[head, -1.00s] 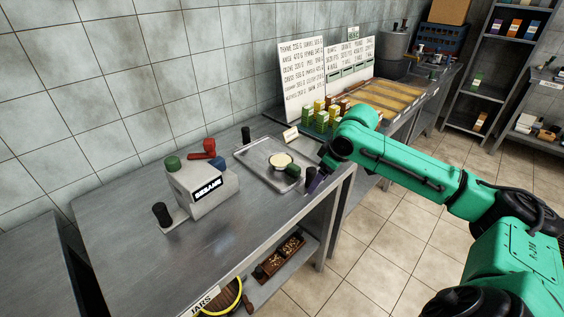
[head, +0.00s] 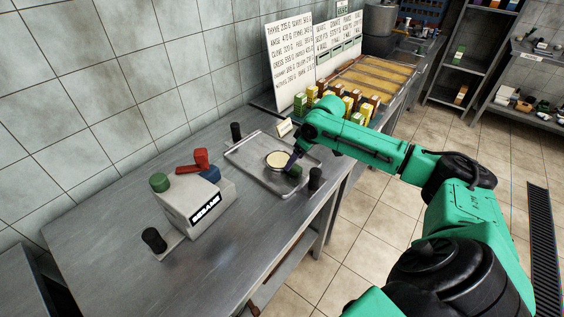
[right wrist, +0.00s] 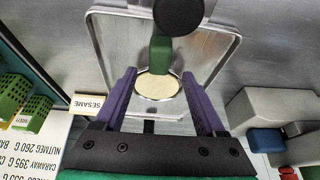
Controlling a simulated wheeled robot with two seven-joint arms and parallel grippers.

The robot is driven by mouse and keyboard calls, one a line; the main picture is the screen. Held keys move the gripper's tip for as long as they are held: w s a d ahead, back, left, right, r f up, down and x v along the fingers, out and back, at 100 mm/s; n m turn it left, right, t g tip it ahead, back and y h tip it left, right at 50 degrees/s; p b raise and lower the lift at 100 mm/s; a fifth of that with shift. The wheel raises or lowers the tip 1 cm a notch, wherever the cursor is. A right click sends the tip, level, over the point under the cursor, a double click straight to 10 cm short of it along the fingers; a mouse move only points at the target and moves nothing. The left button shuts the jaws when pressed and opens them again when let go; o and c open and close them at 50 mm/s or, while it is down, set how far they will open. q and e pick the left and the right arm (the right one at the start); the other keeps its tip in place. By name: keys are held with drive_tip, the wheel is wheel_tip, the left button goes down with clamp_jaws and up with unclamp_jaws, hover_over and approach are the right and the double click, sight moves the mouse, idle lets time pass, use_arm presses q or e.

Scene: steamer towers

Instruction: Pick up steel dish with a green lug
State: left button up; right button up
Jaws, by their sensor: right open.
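The steel dish (head: 277,159) is a small round dish with pale cream contents and lies on the metal tray (head: 240,159). Its green lug (head: 296,171) points toward the bench's front edge. In the right wrist view the dish (right wrist: 157,88) and the green lug (right wrist: 160,55) appear between the purple fingers. My right gripper (right wrist: 159,74) is open, with one finger on each side and nothing clamped. In the head view my right gripper (head: 291,164) is at the lug and partly covers the dish. Contact cannot be told. My left gripper is not in view.
Black knobs stand at the tray's near side (head: 316,178) and far side (head: 236,131). A small label card (head: 285,127), several coloured boxes (head: 345,102) and written boards (head: 290,62) are behind.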

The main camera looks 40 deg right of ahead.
sight(284, 164)
drive_tip(key=x, duration=0.3)
drive_tip(key=shift+s, duration=0.1)
drive_tip(key=shift+f, duration=0.45)
clamp_jaws()
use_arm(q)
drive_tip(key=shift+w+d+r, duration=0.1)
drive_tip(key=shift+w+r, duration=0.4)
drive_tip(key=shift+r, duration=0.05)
use_arm(e)
drive_tip(key=shift+d, duration=0.1)
